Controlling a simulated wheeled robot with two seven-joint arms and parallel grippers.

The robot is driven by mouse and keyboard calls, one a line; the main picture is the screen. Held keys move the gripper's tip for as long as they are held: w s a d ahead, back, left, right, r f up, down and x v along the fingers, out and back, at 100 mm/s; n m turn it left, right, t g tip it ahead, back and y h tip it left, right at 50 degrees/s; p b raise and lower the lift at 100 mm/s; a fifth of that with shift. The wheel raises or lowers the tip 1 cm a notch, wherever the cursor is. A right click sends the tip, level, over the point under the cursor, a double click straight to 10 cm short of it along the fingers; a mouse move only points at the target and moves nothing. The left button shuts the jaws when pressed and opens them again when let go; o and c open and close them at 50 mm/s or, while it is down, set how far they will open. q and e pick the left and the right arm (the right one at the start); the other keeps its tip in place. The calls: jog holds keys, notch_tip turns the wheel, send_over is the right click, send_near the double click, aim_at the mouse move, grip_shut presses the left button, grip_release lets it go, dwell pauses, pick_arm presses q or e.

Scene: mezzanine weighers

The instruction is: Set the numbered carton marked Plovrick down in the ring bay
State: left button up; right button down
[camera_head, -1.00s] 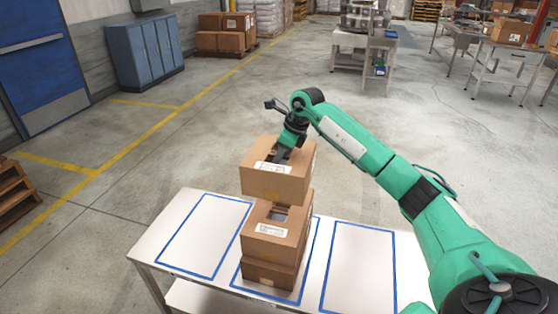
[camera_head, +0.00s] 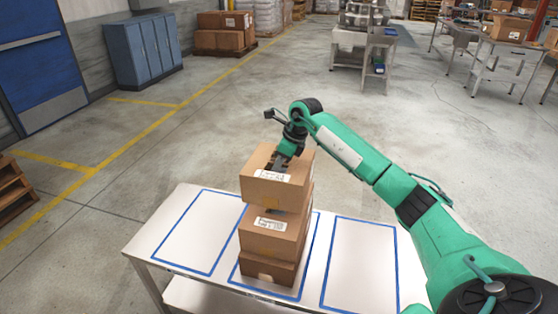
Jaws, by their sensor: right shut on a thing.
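My right gripper (camera_head: 279,163) reaches down into the top of a brown carton (camera_head: 268,192) with a white label and is shut on it. The held carton is directly above another labelled carton (camera_head: 268,243), which rests on a lower carton (camera_head: 262,274) in the middle blue-outlined bay (camera_head: 236,284) of the white table. I cannot tell whether the held carton touches the one below. The label print is too small to read, so I cannot tell which carton is Plovrick. No bay shows a readable ring mark. My left gripper is not in view.
The left bay (camera_head: 197,235) and right bay (camera_head: 360,265) on the table are empty. Wooden pallets (camera_head: 12,190) lie at the left edge. Blue cabinets (camera_head: 143,52) and a metal workstation (camera_head: 364,52) stand farther back, with open floor between.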

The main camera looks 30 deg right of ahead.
jog(key=shift+f+b, duration=0.35)
jog(key=shift+f, duration=0.4)
jog(key=shift+f+b, duration=0.65)
jog(key=shift+f, duration=0.5)
jog(key=shift+f+b, duration=0.3)
jog(key=shift+f, duration=0.6)
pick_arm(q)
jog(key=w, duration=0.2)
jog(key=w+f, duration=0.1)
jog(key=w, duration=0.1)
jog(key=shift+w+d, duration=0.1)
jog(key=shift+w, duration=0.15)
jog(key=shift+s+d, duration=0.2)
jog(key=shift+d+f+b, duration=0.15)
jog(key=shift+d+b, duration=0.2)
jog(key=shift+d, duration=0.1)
pick_arm(e)
jog(key=shift+f, duration=0.25)
